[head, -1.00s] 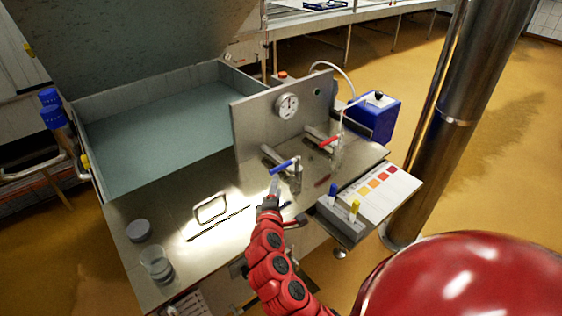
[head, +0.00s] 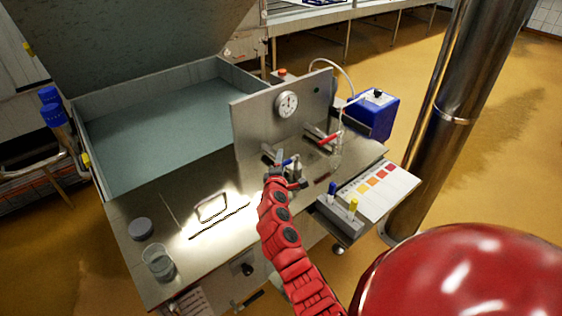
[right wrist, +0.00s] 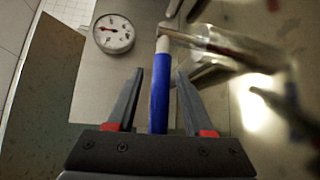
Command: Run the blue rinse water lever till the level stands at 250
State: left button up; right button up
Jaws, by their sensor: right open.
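The blue lever (head: 289,161) sits on its metal tap above the steel counter, partly hidden by my right gripper in the head view. In the right wrist view, the blue lever (right wrist: 160,90) runs lengthwise between the two fingers of my right gripper (right wrist: 158,85), with a gap on each side. My right gripper (head: 288,178) is open and holds nothing. A clear beaker (head: 158,263) stands at the counter's front left; its level marks are too small to read. No water stream from the blue lever's tap can be made out. My left gripper is out of view.
A red lever (head: 330,138) is on a second tap to the right. A round dial (head: 287,104) is on the upright panel behind. A grey block (head: 339,216) with blue and yellow-topped items and a colour chart (head: 377,188) lie at the right.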

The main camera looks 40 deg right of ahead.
grip_shut()
dwell(1.4)
